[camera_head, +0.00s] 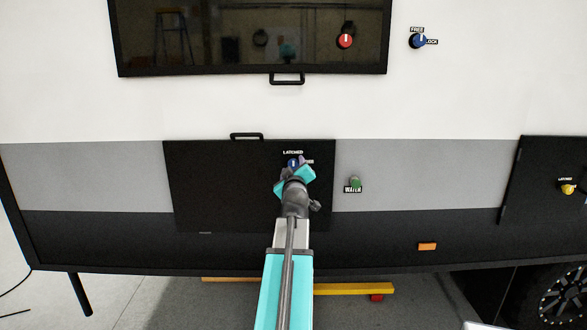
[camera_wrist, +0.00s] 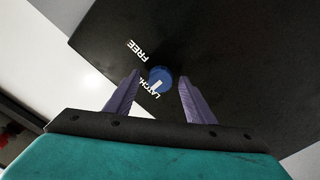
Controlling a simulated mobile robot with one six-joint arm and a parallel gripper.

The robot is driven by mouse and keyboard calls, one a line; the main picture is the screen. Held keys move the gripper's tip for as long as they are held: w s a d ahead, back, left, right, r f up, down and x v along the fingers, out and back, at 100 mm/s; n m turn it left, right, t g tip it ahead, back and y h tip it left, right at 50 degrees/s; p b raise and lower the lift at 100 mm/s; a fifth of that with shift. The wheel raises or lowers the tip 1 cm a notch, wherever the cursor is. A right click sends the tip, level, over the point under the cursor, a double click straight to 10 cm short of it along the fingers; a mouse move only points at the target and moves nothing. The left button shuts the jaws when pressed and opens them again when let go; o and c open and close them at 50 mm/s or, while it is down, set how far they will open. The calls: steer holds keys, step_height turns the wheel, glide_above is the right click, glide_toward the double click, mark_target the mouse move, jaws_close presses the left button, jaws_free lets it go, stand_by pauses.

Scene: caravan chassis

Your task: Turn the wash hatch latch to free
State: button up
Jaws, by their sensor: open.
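The black wash hatch (camera_head: 210,185) is set low in the caravan wall, with a black handle on its top edge. Its latch is a small blue knob (camera_head: 293,162), also seen in the wrist view (camera_wrist: 160,77). The knob's white mark points to the LATCHED label; the FREE label lies to one side, and my gripper partly hides it in the head view. My gripper (camera_head: 294,174) is in front of the knob. In the wrist view its open fingers (camera_wrist: 158,83) stand either side of the knob, with gaps; I cannot tell the remaining depth.
A green WATER knob (camera_head: 356,182) is right of the hatch. A red knob (camera_head: 344,41) and a blue FREE/LOCK knob (camera_head: 418,41) are higher up. Another black hatch with a yellow knob (camera_head: 568,189) is at far right. A dark window (camera_head: 220,45) with a handle is above.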

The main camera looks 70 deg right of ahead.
steer(key=c, duration=1.1)
steer(key=shift+o, duration=0.2)
steer(key=shift+m, duration=0.4)
steer(key=m+b, duration=0.1)
steer(key=m, duration=0.2)
steer(key=shift+m+b, duration=0.35)
steer(key=shift+m, duration=0.05)
steer(key=m, duration=0.8)
steer(key=shift+r+m+p, duration=0.1)
steer(key=shift+m+p, duration=0.2)
steer(key=shift+m, duration=0.1)
steer(key=m+p, duration=0.1)
steer(key=m, duration=0.3)
steer(key=shift+m+p, duration=0.3)
steer(key=shift+p, duration=0.05)
